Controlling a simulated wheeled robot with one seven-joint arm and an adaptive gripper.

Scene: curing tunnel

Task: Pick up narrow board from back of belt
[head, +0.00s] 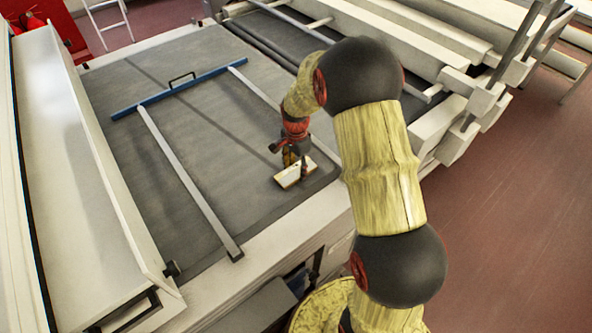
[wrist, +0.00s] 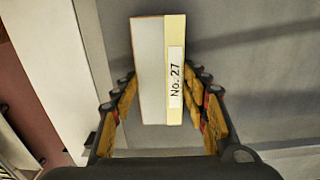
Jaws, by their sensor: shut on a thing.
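A narrow board (head: 296,173) with a pale top and tan edge is at my gripper (head: 293,160), over the near right part of the dark belt (head: 190,125). In the wrist view the board (wrist: 150,60) shows a light grey face and a cream strip labelled "No. 27". My gripper (wrist: 163,88) is shut on the board, with one finger on each side. I cannot tell whether the board touches the belt or is just above it.
A blue bar with a handle (head: 180,87) crosses the belt. Grey rails (head: 187,180) run from it along the belt. A long white housing (head: 75,170) borders the left side, and white beams (head: 400,40) lie at the right. Much of the belt between the rails is bare.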

